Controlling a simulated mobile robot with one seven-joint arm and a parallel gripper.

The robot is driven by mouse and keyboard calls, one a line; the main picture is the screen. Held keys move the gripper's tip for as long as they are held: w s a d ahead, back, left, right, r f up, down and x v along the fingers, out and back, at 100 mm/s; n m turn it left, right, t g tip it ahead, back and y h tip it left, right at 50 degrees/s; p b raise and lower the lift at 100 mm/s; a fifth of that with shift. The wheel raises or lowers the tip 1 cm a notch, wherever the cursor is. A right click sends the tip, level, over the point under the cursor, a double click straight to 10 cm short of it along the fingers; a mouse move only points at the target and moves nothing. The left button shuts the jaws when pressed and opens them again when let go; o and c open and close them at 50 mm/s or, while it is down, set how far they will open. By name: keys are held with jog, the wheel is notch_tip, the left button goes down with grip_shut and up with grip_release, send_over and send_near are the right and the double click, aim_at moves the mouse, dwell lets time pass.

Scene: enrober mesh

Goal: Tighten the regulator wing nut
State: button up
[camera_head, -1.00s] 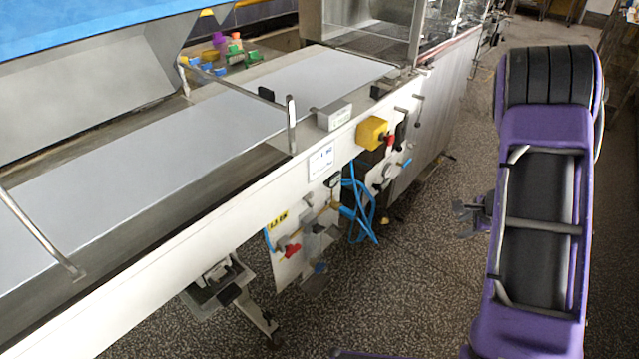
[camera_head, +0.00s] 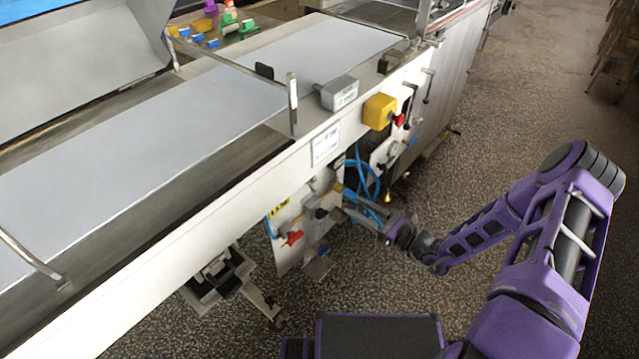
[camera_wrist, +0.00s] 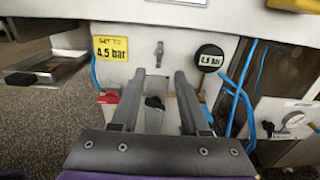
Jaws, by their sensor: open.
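The regulator panel (camera_wrist: 141,60) faces me in the wrist view, with a yellow label (camera_wrist: 111,49) reading "SET TO 4.5 bar". A small grey metal piece (camera_wrist: 159,52), which looks like the wing nut, stands upright on the panel. A round black gauge (camera_wrist: 209,58) is to its right; its display looks like 1.5 bar, but is small. My gripper (camera_wrist: 159,75) is open and empty, its fingertips below and on either side of the grey piece. I cannot tell the remaining distance. In the head view my gripper (camera_head: 345,207) is at the panel's right side.
A red handle (camera_wrist: 108,98) and a black knob (camera_wrist: 154,102) sit low around the fingers. Blue hoses (camera_wrist: 236,95) hang right of the panel. A yellow box (camera_head: 379,111) and the conveyor (camera_head: 200,95) are above. Speckled floor (camera_head: 460,185) is open to the right.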

aim_at(316, 182)
jog(key=x, duration=1.3)
jog(key=shift+w+a, duration=0.1)
grip_shut()
